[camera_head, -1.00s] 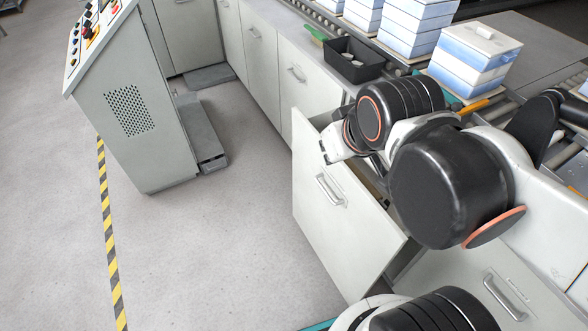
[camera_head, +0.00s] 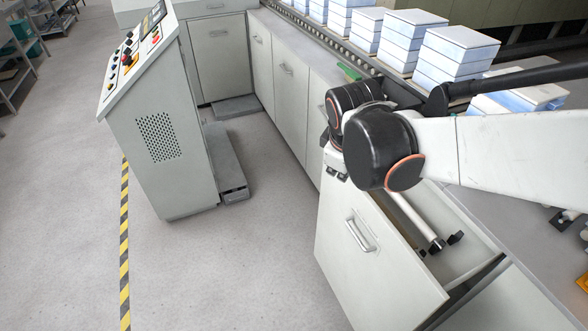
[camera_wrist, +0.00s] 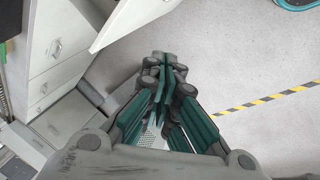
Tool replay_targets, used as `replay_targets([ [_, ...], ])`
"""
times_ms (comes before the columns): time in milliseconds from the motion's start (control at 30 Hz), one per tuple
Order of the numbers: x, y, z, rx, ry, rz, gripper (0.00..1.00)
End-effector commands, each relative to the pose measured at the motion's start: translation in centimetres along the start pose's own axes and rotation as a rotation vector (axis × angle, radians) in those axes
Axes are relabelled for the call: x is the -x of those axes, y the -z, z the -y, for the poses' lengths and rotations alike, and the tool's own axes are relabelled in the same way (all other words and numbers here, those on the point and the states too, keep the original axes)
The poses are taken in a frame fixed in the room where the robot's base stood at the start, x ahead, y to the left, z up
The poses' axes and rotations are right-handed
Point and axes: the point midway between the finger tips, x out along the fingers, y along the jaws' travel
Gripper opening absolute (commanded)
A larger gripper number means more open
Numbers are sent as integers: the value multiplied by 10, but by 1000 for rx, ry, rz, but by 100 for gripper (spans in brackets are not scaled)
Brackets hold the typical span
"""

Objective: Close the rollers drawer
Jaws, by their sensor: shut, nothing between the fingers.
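The rollers drawer (camera_head: 375,270) stands pulled open from the cabinet row in the head view, with a bar handle (camera_head: 361,234) on its pale front. A metal roller (camera_head: 416,222) with dark ends lies inside it. The arm hides the drawer's far left part. My gripper, mostly hidden by the wrist in the head view, is at the drawer front's upper left corner. In the wrist view my gripper (camera_wrist: 163,78) is shut and empty, over the floor. A white panel, probably the drawer front (camera_wrist: 130,20), is above and left of the fingers, apart from them.
A control console (camera_head: 160,130) stands on the left, with open floor (camera_head: 255,260) between it and the drawer. Closed cabinet doors (camera_head: 288,90) line the back. Stacked blue and white boxes (camera_head: 455,55) stand on the conveyor. A striped floor line (camera_head: 125,240) runs left.

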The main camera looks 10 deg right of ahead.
Motion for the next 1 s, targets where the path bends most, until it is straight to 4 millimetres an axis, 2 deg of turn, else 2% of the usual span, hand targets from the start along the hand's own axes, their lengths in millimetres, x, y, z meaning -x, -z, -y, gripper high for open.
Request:
replay_targets([
  [33,-14,6,-4,52,5,18,0],
  [433,-115,27,-12,491,67,163,0],
  [800,-221,29,3,873,167,281,0],
  [1000,-257,24,12,1002,212,317,0],
])
